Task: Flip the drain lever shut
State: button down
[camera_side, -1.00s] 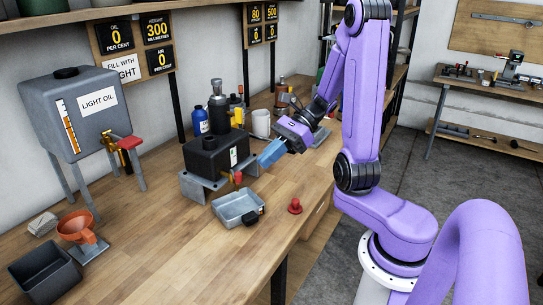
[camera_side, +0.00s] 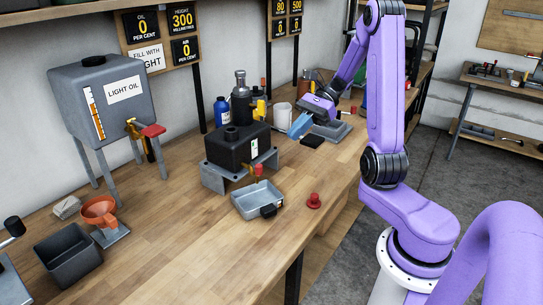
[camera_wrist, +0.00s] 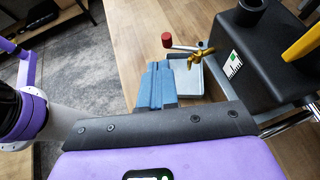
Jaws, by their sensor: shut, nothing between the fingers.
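A black tank (camera_side: 238,146) stands on a grey metal stand at mid-bench. At its front is a brass drain valve (camera_side: 250,176) with a red-ended lever (camera_side: 259,169). In the wrist view the brass valve (camera_wrist: 200,54) shows with the lever's red end (camera_wrist: 166,40) out to its left, joined by a grey rod. My gripper (camera_side: 294,132) has blue fingers, shut and empty, to the right of the tank and apart from the valve. In the wrist view my gripper (camera_wrist: 158,66) points toward the lever, its fingertips below the red end in the picture.
A grey tray (camera_side: 257,199) sits below the valve. A red knob (camera_side: 314,201) stands near the bench's front edge. A white mug (camera_side: 282,116) and bottles stand behind. The bench front is mostly clear.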

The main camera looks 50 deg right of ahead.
jog(key=shift+n+g, duration=0.7)
jog(key=shift+g, duration=0.1)
jog(key=d, duration=0.1)
jog(key=w+d, duration=0.1)
jog(key=d, duration=0.1)
jog(key=w+d, duration=0.1)
jog(key=d, duration=0.1)
jog(key=shift+d+f, duration=0.15)
jog(key=shift+f, duration=0.2)
jog(key=a+r+x, duration=0.1)
jog(key=r+x, duration=0.1)
jog(key=x, duration=1.1)
jog(key=shift+a+f, duration=0.2)
jog(key=shift+a, duration=0.05)
